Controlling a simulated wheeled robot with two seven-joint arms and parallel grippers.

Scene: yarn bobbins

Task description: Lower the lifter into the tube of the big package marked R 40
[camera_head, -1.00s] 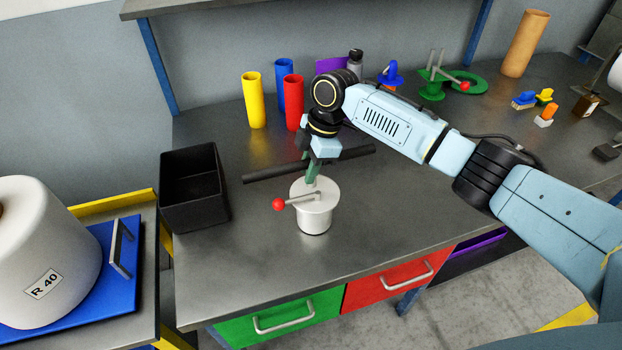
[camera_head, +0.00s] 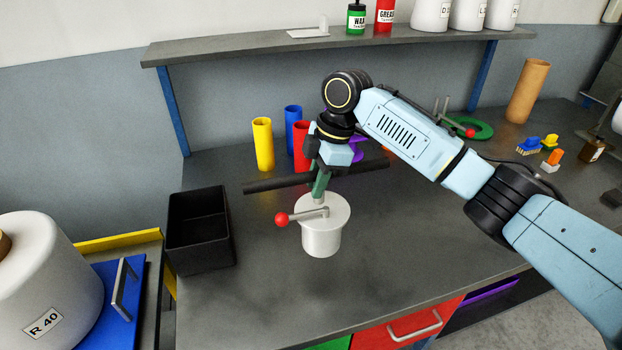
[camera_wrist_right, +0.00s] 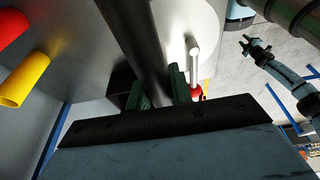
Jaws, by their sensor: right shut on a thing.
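The lifter (camera_head: 323,237) is a white flanged cylinder with a red-knobbed lever and a long black crossbar (camera_head: 280,184). It hangs upright over the bench, seemingly clear of the top. My right gripper (camera_head: 319,187), with green fingers, is shut on the lifter at its bar. In the right wrist view the dark bar passes between the fingers (camera_wrist_right: 160,90). The big package marked R 40 (camera_head: 70,275) is a white bobbin at the lower left; its tube (camera_head: 4,245) is cut by the picture edge. My left gripper shows small in the wrist view (camera_wrist_right: 250,42); its jaws are unclear.
A black open box (camera_head: 200,262) stands between package and lifter. A blue board (camera_head: 130,318) with a grey handle lies beside the package. Yellow (camera_head: 263,145), blue and red tubes stand behind the bar. A shelf (camera_head: 330,42) with bobbins hangs above. The bench front is clear.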

